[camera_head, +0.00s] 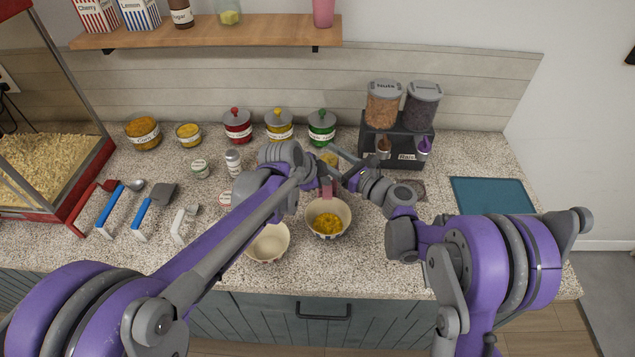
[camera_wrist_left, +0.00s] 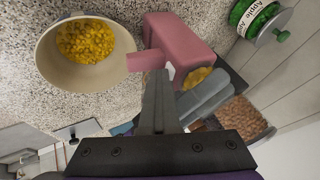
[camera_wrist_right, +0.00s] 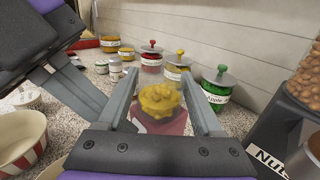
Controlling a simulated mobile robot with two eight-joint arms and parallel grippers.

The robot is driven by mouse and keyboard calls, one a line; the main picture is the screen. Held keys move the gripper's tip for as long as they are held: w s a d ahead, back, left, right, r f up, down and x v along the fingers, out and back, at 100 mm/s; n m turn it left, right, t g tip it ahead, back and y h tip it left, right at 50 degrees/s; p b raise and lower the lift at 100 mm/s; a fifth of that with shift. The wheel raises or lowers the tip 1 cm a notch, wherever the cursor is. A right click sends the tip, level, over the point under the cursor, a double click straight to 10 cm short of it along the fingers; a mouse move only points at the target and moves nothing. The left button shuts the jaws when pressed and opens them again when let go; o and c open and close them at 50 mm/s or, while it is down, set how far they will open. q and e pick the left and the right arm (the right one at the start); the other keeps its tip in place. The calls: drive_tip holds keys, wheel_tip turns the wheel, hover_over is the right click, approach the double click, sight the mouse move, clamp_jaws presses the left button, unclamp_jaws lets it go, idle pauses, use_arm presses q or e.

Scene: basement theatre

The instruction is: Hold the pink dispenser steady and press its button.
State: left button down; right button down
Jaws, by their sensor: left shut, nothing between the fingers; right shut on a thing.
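The pink dispenser (camera_head: 326,188) stands on the counter behind a bowl, partly hidden by my grippers in the head view. Its pink body and spout show in the left wrist view (camera_wrist_left: 182,37), the spout reaching over the rim of the bowl (camera_wrist_left: 48,63) of yellow corn. My right gripper (camera_wrist_right: 160,88) is shut on the dispenser, a finger on each side of its clear, yellow-filled top. My left gripper (camera_wrist_left: 158,74) is shut and empty, its tips close to the dispenser's front beside the spout. Contact with the button cannot be told.
An empty bowl (camera_head: 268,243) stands left of the corn bowl. Lidded jars (camera_head: 279,126) line the wall. A double dispenser (camera_head: 398,125) stands at the back right. Scoops (camera_head: 154,208) lie left by a popcorn machine (camera_head: 45,150). A teal mat (camera_head: 492,195) lies right.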

drive_tip(key=shift+s+a+f, duration=0.1)
use_arm(q)
drive_tip(key=s+a+r, duration=0.3)
drive_tip(key=s+r, duration=0.4)
drive_tip(key=s, duration=0.1)
drive_tip(key=shift+s+a+r, duration=0.2)
drive_tip(key=shift+s+r, duration=0.1)
drive_tip(key=shift+r, duration=0.1)
use_arm(e)
unclamp_jaws()
use_arm(q)
drive_tip(key=shift+w, duration=0.1)
use_arm(e)
drive_tip(key=v, duration=1.2)
